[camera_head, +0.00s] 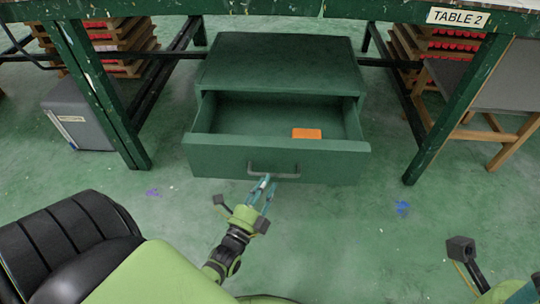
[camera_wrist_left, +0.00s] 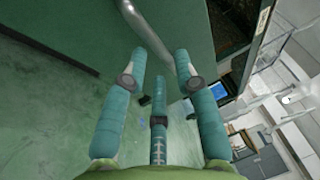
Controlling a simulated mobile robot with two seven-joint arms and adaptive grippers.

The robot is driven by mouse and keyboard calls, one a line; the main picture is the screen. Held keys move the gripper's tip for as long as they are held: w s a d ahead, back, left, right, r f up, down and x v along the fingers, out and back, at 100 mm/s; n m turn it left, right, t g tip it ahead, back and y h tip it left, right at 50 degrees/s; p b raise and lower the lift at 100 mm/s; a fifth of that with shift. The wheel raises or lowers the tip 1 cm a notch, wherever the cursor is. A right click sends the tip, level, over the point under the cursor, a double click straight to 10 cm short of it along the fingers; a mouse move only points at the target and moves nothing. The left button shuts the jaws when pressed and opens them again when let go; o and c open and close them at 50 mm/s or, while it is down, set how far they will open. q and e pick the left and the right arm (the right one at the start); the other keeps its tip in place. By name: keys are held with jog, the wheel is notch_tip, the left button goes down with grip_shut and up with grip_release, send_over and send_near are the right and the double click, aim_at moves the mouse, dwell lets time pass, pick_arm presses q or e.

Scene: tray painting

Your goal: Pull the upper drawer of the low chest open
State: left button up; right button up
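The low dark green chest (camera_head: 280,62) stands on the floor under the table. Its upper drawer (camera_head: 215,160) is pulled well out, showing its inside and an orange block (camera_head: 307,133). A grey bar handle (camera_head: 273,170) is on the drawer front. My left gripper (camera_head: 264,187) is right at the handle, its teal fingers pointing up to it. In the left wrist view its fingertips (camera_wrist_left: 161,60) are spread apart, with the silver handle bar (camera_wrist_left: 145,32) running between them, close to the right one. Contact is unclear. Only part of my right gripper shows at the lower right edge; its fingers are cut off.
Green table legs (camera_head: 462,105) stand on both sides of the chest. A grey box (camera_head: 80,118) is by the left leg, and a wooden stool (camera_head: 500,135) is at the right. Wooden racks with red items are behind. The floor before the drawer is clear.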

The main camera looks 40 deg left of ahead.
pick_arm(q)
jog(key=v, duration=0.8)
jog(key=shift+a, duration=0.1)
